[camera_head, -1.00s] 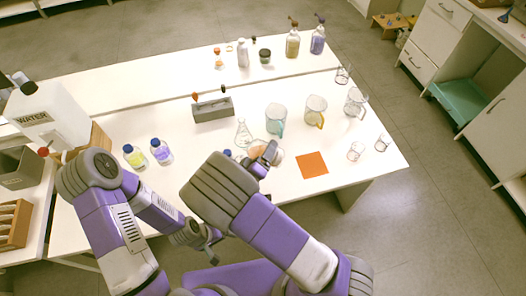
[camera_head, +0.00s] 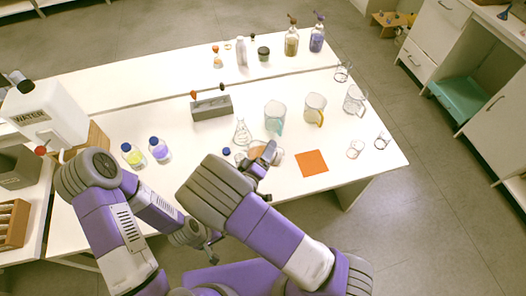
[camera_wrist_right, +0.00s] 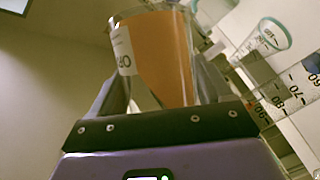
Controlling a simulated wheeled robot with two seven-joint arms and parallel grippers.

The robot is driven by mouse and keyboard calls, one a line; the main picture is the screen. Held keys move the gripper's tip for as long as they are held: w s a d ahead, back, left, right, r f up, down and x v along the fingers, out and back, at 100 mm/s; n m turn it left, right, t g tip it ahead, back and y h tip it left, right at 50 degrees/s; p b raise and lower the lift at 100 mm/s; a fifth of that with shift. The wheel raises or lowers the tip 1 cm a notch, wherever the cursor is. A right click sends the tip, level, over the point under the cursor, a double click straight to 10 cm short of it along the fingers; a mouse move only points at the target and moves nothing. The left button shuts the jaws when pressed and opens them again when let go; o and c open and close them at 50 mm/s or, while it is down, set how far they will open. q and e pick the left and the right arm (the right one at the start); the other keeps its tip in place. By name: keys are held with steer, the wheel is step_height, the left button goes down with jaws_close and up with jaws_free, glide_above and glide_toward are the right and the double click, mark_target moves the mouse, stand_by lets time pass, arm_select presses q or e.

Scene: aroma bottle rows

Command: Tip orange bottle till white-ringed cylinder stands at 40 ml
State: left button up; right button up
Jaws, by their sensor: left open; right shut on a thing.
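My right gripper (camera_head: 266,158) is shut on the orange bottle (camera_head: 257,151), partly hidden behind the fingers. In the right wrist view the bottle (camera_wrist_right: 165,55) sits between the two fingers (camera_wrist_right: 165,85), with clear glass, orange liquid and a white label. A clear graduated cylinder (camera_wrist_right: 285,95) with black numbers crosses the right of that view; I read 60 to 90. Its liquid level and white ring cannot be made out. In the head view clear glass (camera_head: 277,157) shows just beyond my right gripper. My left gripper (camera_head: 209,247) is open and empty, off the table's front edge.
An orange mat (camera_head: 312,163) lies right of my right gripper. A conical flask (camera_head: 242,132), several jugs (camera_head: 315,108) and a grey rack (camera_head: 212,107) stand behind. A blue cap (camera_head: 226,151) and two blue-capped bottles (camera_head: 160,150) are to the left.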

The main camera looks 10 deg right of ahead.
steer(key=shift+d+f+n+b, duration=0.1)
steer(key=shift+f+n+b, duration=0.35)
steer(key=shift+f, duration=0.4)
stand_by(0.3)
steer(key=shift+d+r+n+t+h+p, duration=0.1)
steer(key=shift+r+n+t+h+p, duration=0.35)
steer(key=shift+r+n+p, duration=0.3)
steer(key=shift+a+r+n+t+p, duration=0.25)
steer(key=shift+r+n+p, duration=0.2)
steer(key=shift+n+p, duration=0.3)
stand_by(0.3)
steer(key=shift+d+f, duration=0.1)
stand_by(0.4)
steer(key=shift+n, duration=0.55)
stand_by(1.6)
steer(key=shift+f, duration=0.1)
